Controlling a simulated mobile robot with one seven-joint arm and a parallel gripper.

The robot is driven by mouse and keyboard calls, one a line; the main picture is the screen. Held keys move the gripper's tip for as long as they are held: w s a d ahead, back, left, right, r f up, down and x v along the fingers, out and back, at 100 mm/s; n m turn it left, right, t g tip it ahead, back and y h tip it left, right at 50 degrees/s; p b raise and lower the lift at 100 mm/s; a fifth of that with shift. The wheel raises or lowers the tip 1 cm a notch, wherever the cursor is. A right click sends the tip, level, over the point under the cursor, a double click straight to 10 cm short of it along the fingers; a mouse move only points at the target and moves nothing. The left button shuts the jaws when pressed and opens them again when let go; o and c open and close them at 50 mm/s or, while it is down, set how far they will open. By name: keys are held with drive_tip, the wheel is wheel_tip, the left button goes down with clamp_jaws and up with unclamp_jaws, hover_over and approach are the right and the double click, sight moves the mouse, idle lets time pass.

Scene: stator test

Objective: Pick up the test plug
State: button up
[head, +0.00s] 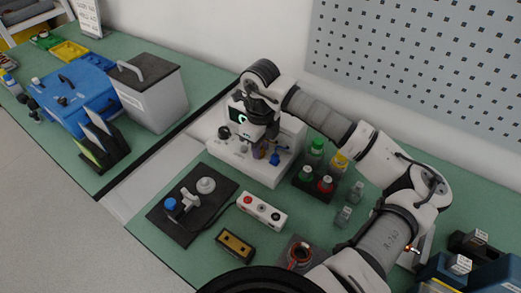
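My arm reaches in from the lower right, and my gripper (259,148) points down in front of a white tester-like machine (230,152). The fingers are small and dark against it, so their opening is unclear. A small blue part (275,159) shows just right of the fingers, at the machine's front. I cannot tell whether it is the test plug or whether it touches the gripper. A black board (160,214) on the green bench carries a white clamp-like part (187,198) with a blue knob (171,204) and a round white piece (206,185).
Coloured-cap bottles (316,150) stand right of the machine. A grey lidded bin (150,95) and blue box (78,92) stand left.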

clamp_jaws()
drive_tip(key=shift+r, duration=0.1)
wheel_tip(320, 180, up, 20)
drive_tip(key=b, duration=0.3)
drive_tip(key=shift+b, duration=0.4)
drive_tip(key=s+a+b, duration=0.2)
drive_tip(key=s+a, duration=0.1)
drive_tip(key=s, duration=0.8)
drive_tip(key=s+a+b, duration=0.2)
drive_tip(key=s+a, duration=0.2)
drive_tip(key=s, duration=0.7)
drive_tip(key=shift+s+a, duration=0.2)
drive_tip(key=shift+s, duration=0.15)
